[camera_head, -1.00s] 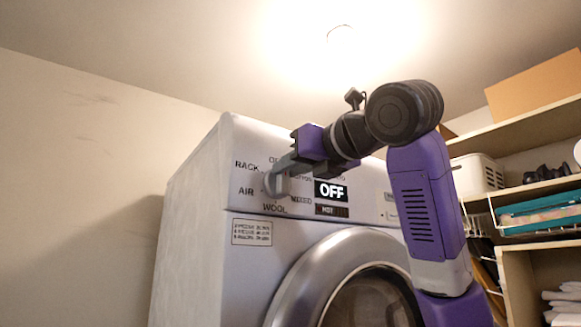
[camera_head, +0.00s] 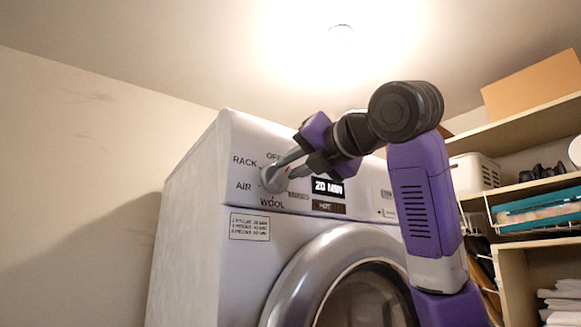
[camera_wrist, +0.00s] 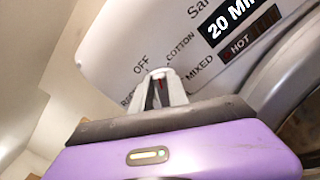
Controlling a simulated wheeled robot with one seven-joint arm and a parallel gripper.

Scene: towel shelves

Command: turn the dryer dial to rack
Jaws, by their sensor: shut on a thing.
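The dryer (camera_head: 190,230) is white, with a grey round dial (camera_head: 269,182) on its upper front panel. Labels around the dial include RACK (camera_head: 244,160), OFF, AIR and WOOL; COTTON and MIXED show in the wrist view. My gripper (camera_head: 281,172) is shut on the dial, its fingers reaching in from the upper right and rolled at a slant. It also shows in the wrist view (camera_wrist: 162,78), where the fingers hide most of the dial. The display (camera_head: 327,186) reads 20 MIN. I cannot tell which label the dial points at.
A round dryer door (camera_head: 300,262) lies below the panel. Shelves (camera_head: 520,190) at the right hold a white basket (camera_head: 474,172), a teal bin (camera_head: 540,208) and a cardboard box (camera_head: 535,88). The wall left of the dryer is bare.

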